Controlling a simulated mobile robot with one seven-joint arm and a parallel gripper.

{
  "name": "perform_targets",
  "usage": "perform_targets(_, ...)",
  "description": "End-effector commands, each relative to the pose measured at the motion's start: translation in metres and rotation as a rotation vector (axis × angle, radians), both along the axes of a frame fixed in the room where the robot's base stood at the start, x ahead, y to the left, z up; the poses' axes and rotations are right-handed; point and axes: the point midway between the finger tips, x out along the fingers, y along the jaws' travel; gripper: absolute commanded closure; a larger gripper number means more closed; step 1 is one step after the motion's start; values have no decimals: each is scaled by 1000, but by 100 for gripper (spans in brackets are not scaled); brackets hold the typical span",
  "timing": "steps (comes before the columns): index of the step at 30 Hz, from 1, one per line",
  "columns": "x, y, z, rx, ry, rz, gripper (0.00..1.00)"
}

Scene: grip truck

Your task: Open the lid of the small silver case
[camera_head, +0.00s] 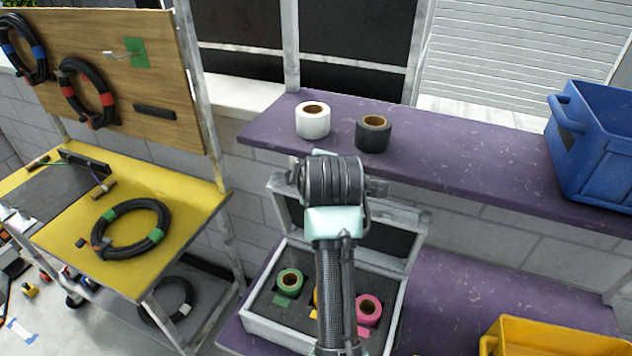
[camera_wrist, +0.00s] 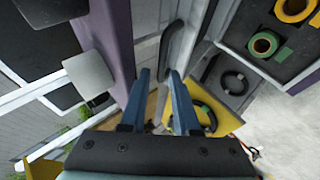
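The small silver case (camera_head: 257,325) stands on the lower purple shelf in the head view. Its lid (camera_head: 412,216) is raised at the back, with its dark inner side showing. The open body holds dark foam with green, yellow and pink tape rolls; my arm covers the middle. Part of the case's foam interior (camera_wrist: 291,65) shows at the upper right of the wrist view. My gripper (camera_wrist: 158,73) has its two blue fingers apart with nothing seen between them. In the head view my arm hides the fingers, and I cannot tell whether they touch the lid.
The upper purple shelf (camera_head: 470,160) runs behind the lid, with a white tape roll (camera_head: 313,121), a black tape roll (camera_head: 373,134) and a blue crate (camera_head: 597,150). A yellow crate (camera_head: 550,338) stands right of the case. A yellow-topped cart (camera_head: 185,190) stands at left.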

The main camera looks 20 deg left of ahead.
Motion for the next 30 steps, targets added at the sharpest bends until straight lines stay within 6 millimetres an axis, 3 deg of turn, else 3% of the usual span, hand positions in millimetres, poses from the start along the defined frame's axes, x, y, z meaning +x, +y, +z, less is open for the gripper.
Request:
perform_targets(10, -35, -19, 30, 1, -2, -2, 70)
perform_targets(23, -41, -21, 37, 0, -1, 0, 70)
perform_targets(28, -41, -8, 31, 37, -20, 20, 100)
perform_targets(30, -42, 11, 25, 92, -48, 46, 100)
